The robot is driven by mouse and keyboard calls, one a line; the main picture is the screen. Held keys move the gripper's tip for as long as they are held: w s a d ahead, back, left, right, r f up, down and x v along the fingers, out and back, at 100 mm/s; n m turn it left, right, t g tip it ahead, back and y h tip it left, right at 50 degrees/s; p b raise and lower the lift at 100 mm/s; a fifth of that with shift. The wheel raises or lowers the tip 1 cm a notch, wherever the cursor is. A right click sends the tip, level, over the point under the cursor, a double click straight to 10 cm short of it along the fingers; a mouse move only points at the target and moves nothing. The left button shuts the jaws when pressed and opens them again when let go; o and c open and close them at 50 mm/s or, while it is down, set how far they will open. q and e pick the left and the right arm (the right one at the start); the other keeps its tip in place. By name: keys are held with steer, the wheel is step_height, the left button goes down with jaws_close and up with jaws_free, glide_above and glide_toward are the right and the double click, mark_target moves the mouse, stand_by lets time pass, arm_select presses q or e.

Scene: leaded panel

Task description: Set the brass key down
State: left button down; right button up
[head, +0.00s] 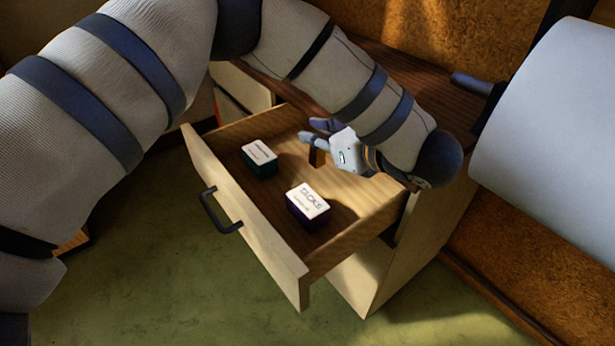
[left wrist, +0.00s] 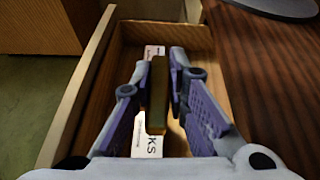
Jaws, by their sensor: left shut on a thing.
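The brass key (left wrist: 158,95) shows in the left wrist view as a dull gold upright bar between the two fingers. A small brown part of it (head: 317,155) shows below the fingers in the head view. My left gripper (head: 314,134) is shut on the key, inside the open wooden drawer (head: 237,208). In the left wrist view the gripper (left wrist: 160,85) hides part of the drawer floor. I cannot tell whether the key touches the floor. My right gripper is not in view.
A box with a white label reading TACKS (head: 309,203) and a dark green box with a white top (head: 260,158) stand in the drawer. The drawer has a dark handle (head: 219,212). A dark wooden top (left wrist: 268,75) lies beside it. A large pale rounded shape (head: 560,110) stands at right.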

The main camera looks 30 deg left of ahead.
arm_select(q)
steer(key=w+a+f, duration=0.1)
steer(key=a+f, duration=0.3)
steer(key=w+a+f+b, duration=0.1)
steer(key=w+a+f, duration=0.1)
steer(key=a+f, duration=0.2)
steer(key=w+a+f, duration=0.1)
steer(key=a+f, duration=0.3)
steer(key=a, duration=0.1)
steer(key=shift+w+f+b, duration=0.2)
steer(key=shift+f+b, duration=0.2)
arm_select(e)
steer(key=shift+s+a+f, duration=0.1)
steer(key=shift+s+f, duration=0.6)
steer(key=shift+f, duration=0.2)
arm_select(q)
steer(key=shift+f, duration=0.55)
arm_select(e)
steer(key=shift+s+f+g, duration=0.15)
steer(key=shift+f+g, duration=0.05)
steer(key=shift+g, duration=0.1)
arm_select(q)
steer(key=c, duration=1.6)
jaws_free()
steer(key=shift+o, duration=0.2)
